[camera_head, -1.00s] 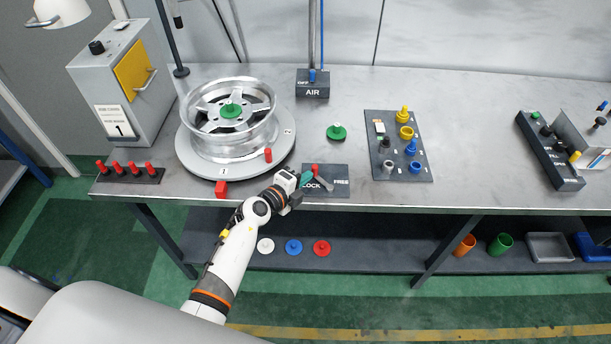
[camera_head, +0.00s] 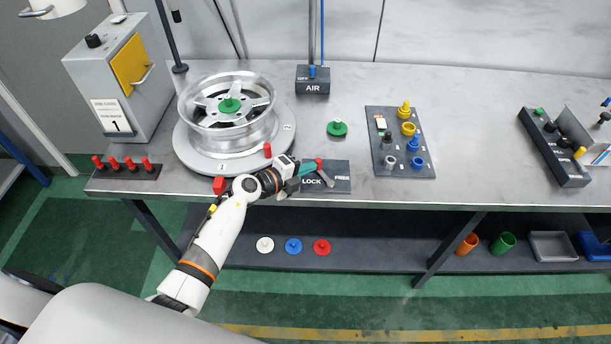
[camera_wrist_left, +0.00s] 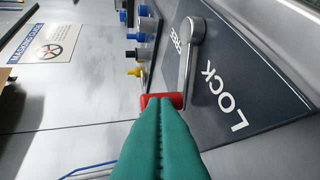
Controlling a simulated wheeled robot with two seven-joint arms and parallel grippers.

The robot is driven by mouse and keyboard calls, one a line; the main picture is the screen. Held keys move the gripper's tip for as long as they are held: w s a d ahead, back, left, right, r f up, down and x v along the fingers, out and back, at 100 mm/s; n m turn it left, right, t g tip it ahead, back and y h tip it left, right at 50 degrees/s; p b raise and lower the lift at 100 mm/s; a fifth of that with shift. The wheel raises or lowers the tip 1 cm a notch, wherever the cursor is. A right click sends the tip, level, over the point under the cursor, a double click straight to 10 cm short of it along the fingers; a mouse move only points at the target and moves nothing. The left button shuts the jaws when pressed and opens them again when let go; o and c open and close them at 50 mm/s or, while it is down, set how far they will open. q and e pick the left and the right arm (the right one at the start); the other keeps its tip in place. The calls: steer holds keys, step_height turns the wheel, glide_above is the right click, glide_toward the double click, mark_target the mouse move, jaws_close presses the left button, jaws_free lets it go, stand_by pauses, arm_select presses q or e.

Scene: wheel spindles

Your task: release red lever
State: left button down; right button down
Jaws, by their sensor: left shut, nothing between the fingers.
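The red lever has a red knob (camera_head: 318,162) and a grey arm (camera_head: 326,178) on a dark plate (camera_head: 342,187) marked LOCK and FREE at the table's front edge. In the left wrist view, the grey arm (camera_wrist_left: 188,75) lies between the two words. My left gripper (camera_head: 311,168) is shut and empty, its teal fingers pressed together at the left side of the knob. In the left wrist view, the fingertips (camera_wrist_left: 161,110) overlap the red knob (camera_wrist_left: 168,100); they look in contact, but I cannot tell for certain. My right gripper is not in view.
A wheel (camera_head: 228,112) on a round turntable (camera_head: 195,158) stands to the left, with a red block (camera_head: 219,185) at its front. A dark panel with knobs and sockets (camera_head: 398,170) lies to the right. The AIR switch box (camera_head: 313,86) stands behind.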

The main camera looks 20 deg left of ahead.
mark_target(317, 159)
arm_select(q)
steer(key=w+m+g+h+b, duration=0.1)
steer(key=m+b, duration=0.1)
steer(key=w+m+g+h+b, duration=0.1)
steer(key=g+h+b, duration=0.1)
steer(key=w+m+g+h+b, duration=0.1)
steer(key=m+g+b, duration=0.1)
steer(key=b, duration=0.1)
steer(key=shift+w+d+f+m+h, duration=0.15)
steer(key=shift+d+f+m+h, duration=0.15)
steer(key=shift+d+h, duration=0.1)
steer(key=shift+w+d+r+b, duration=0.15)
steer(key=shift+w+d+b, duration=0.2)
steer(key=shift+b, duration=0.05)
steer(key=shift+w+d+r, duration=0.1)
steer(key=shift+w+d, duration=0.4)
steer(key=shift+d, duration=0.05)
steer(key=shift+d, duration=0.1)
steer(key=b+v, duration=0.2)
steer(key=v, duration=1)
steer(key=shift+s, duration=0.1)
